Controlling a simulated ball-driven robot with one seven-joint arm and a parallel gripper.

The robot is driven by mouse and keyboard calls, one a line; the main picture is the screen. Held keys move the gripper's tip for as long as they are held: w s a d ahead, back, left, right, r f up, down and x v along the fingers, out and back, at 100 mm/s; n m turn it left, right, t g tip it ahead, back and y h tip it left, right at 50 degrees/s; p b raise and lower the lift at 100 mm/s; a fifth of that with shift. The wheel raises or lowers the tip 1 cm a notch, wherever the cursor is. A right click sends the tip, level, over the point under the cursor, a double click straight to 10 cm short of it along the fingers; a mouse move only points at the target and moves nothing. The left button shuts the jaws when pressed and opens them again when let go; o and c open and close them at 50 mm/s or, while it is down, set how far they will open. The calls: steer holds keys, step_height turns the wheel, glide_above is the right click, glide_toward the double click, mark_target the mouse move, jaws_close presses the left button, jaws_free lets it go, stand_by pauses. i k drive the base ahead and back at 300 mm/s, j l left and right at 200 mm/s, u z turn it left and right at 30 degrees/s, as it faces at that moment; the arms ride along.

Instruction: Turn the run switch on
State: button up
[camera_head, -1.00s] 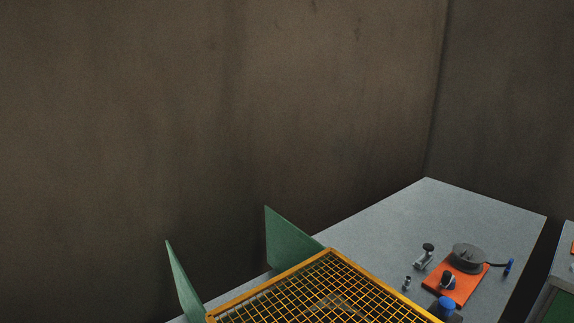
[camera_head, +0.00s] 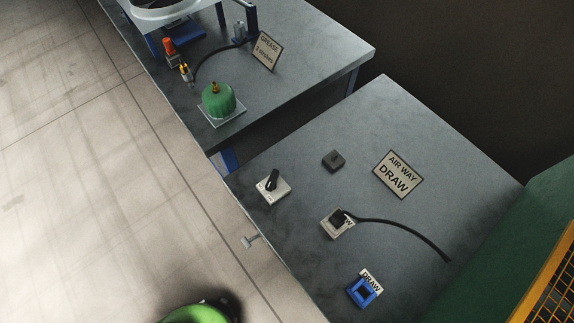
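No label reading "run" can be made out in view. A rotary switch with a black lever on a pale square base (camera_head: 273,187) stands near the left edge of the near bench. Its lever points up and slightly right in the picture. A second pale plate (camera_head: 336,224) carries a black block with a black cable running right. Its lettering is partly covered. I cannot tell which of these, if either, is the run switch. My gripper is not in view.
The near grey bench (camera_head: 300,260) also holds a small black block (camera_head: 333,160), an "AIR WAY DRAW" sign (camera_head: 398,175) and a blue square frame (camera_head: 363,291). The far bench holds a green vessel (camera_head: 219,101). Floor is clear at left.

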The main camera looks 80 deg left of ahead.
mark_target(271, 184)
steer(key=k+u, duration=0.1)
steer(key=u, duration=0.3)
steer(key=k+l+u, duration=0.1)
steer(key=u, duration=0.7)
steer(key=k+u, duration=0.15)
steer(key=u, duration=0.25)
